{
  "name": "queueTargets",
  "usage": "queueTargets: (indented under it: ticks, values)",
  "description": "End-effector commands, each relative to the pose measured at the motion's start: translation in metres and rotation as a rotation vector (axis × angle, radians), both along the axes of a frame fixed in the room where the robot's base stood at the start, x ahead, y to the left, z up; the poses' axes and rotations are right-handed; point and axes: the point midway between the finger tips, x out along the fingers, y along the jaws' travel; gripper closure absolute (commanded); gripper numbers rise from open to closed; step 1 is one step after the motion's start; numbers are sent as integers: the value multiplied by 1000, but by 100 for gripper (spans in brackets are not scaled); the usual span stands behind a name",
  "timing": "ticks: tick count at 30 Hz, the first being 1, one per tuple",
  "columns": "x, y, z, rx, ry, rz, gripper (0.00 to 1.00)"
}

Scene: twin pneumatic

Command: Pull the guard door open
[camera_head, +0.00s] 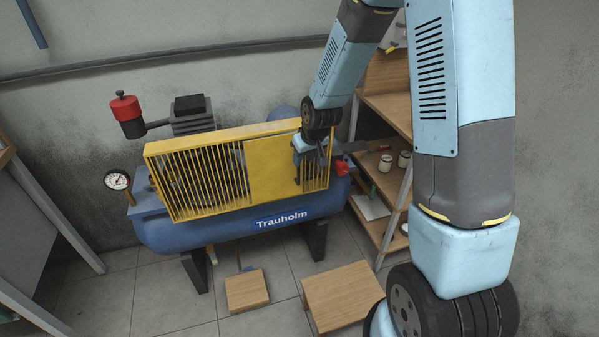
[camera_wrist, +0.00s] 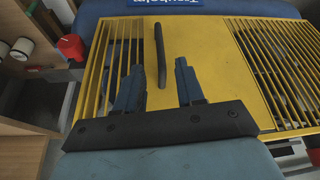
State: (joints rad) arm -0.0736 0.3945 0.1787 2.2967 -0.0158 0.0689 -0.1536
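The guard door is a plain yellow panel (camera_head: 270,172) in the yellow barred guard on the front of the blue compressor. It also fills the middle of the wrist view (camera_wrist: 208,50). A black bar handle (camera_wrist: 160,40) stands on the panel, near the bars at its left in the wrist view. My gripper (camera_wrist: 159,66) is open, one finger on each side of the handle in the picture. I cannot tell whether the fingers reach around it in depth or touch it. In the head view my gripper (camera_head: 311,172) is at the panel's right edge and largely covers the handle area.
The blue tank (camera_head: 200,232) carries a pressure gauge (camera_head: 117,180) at left. A red knob (camera_head: 342,168) sits close right of my gripper. A wooden shelf (camera_head: 385,185) with jars stands at right. Wooden blocks (camera_head: 340,293) lie on the floor in front.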

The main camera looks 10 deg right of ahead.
Motion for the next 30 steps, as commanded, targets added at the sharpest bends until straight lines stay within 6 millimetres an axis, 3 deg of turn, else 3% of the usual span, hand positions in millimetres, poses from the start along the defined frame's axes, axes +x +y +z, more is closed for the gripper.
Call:
queueTargets:
  ticks: [18, 30]
  values:
    - [27, 12, -72, 0, 1, 2, 62]
    - [31, 14, -83, -1, 0, 2, 62]
